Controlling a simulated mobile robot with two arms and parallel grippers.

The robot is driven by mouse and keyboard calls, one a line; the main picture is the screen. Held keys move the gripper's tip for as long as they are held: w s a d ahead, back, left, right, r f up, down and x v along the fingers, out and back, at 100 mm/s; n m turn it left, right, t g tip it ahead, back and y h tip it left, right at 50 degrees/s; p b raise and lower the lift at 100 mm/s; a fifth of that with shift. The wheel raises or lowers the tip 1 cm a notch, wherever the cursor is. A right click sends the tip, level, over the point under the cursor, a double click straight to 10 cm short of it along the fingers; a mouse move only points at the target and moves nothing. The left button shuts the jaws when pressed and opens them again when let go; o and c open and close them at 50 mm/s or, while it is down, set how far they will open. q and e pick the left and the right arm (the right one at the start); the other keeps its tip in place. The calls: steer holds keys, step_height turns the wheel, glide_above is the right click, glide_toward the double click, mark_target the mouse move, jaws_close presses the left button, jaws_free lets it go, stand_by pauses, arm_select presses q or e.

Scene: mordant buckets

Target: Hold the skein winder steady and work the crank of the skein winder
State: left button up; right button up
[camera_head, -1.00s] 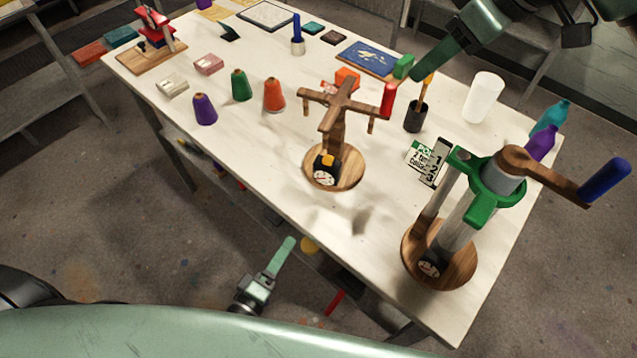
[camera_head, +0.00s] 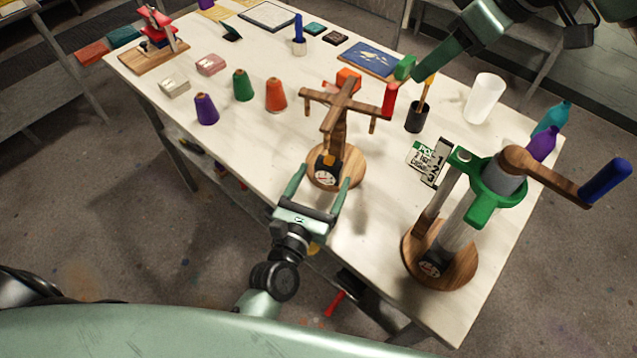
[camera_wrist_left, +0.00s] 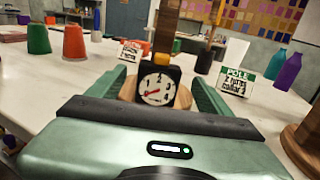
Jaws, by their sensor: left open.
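The skein winder (camera_head: 335,134) is a wooden post with a cross of arms on a round wooden base, upright near the table's front edge. A red upright grip (camera_head: 389,99) stands at the right end of its cross. A black dial box (camera_head: 327,171) sits at the front of its base. My left gripper (camera_head: 323,172) is open and empty, its fingers on either side of the dial box; the left wrist view shows the dial box (camera_wrist_left: 158,86) between the fingers. My right gripper (camera_head: 422,74) hangs above and right of the red grip, apart from it; its jaw opening is unclear.
A larger crank device (camera_head: 493,188) with a green collar and blue handle stands at right. A sign (camera_head: 424,158) and black pot (camera_head: 418,117) are between. Purple (camera_head: 205,109), green (camera_head: 242,86) and orange (camera_head: 275,95) cones stand to the left. The front edge left of the winder is clear.

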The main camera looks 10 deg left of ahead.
mark_target(332, 159)
arm_select(q)
steer(key=w, duration=0.4)
steer(key=w+d, duration=0.1)
steer(key=w, duration=0.1)
steer(key=shift+w, duration=0.4)
jaws_close()
stand_by(0.7)
